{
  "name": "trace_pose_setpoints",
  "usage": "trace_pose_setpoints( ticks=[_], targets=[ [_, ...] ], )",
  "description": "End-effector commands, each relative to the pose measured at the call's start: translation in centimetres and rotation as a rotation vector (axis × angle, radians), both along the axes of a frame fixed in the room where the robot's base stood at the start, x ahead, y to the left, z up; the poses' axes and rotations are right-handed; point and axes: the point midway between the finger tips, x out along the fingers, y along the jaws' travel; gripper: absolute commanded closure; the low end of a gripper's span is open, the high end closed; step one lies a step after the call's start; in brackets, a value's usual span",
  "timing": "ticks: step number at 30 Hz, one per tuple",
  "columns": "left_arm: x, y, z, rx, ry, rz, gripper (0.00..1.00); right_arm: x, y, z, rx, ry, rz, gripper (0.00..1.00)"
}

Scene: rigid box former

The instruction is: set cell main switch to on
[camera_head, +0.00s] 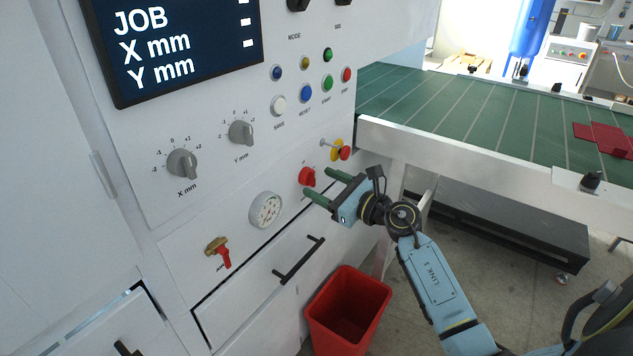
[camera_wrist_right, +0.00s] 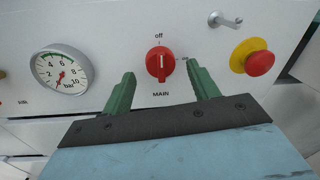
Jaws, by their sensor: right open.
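The main switch is a red rotary knob (camera_head: 307,176) on the white machine panel, above the word MAIN. In the right wrist view the knob (camera_wrist_right: 159,64) has its white mark pointing up at "off". My right gripper (camera_head: 320,183) is open and empty, with green fingers pointing at the panel. In the right wrist view the fingertips (camera_wrist_right: 160,76) stand left and right of the knob, slightly below it, with gaps on both sides. Whether they reach its depth I cannot tell. My left gripper is not in view.
A yellow and red emergency stop button (camera_wrist_right: 254,57) and a metal peg (camera_wrist_right: 226,21) are right of the switch. A pressure gauge (camera_head: 266,210) and a red-handled valve (camera_head: 219,252) are left. A drawer handle (camera_head: 299,260) and red bin (camera_head: 347,308) are below.

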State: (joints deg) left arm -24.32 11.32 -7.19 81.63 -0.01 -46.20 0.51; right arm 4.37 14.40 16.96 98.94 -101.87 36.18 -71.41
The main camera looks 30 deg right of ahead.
Motion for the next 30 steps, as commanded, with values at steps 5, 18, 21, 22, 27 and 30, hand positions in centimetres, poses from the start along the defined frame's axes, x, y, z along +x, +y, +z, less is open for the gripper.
trace_pose_setpoints(
  ticks=[5,18,21,22,27,30],
  targets=[
    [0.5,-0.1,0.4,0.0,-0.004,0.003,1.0,1.9,0.6,0.0,0.003,-0.001,0.0,0.4],
    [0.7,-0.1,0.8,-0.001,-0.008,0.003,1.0,2.4,0.8,0.0,0.001,0.0,0.0,0.47],
    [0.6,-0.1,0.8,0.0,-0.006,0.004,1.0,2.4,0.8,0.0,0.001,0.0,0.0,0.6],
    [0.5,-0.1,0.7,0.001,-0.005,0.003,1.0,2.4,0.8,0.0,0.001,0.0,0.0,0.64],
    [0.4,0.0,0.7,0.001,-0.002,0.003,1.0,2.4,0.8,-0.1,0.001,0.0,0.0,0.85],
    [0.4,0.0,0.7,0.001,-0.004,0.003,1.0,2.4,0.8,0.0,0.003,0.002,0.0,0.85]
  ],
)
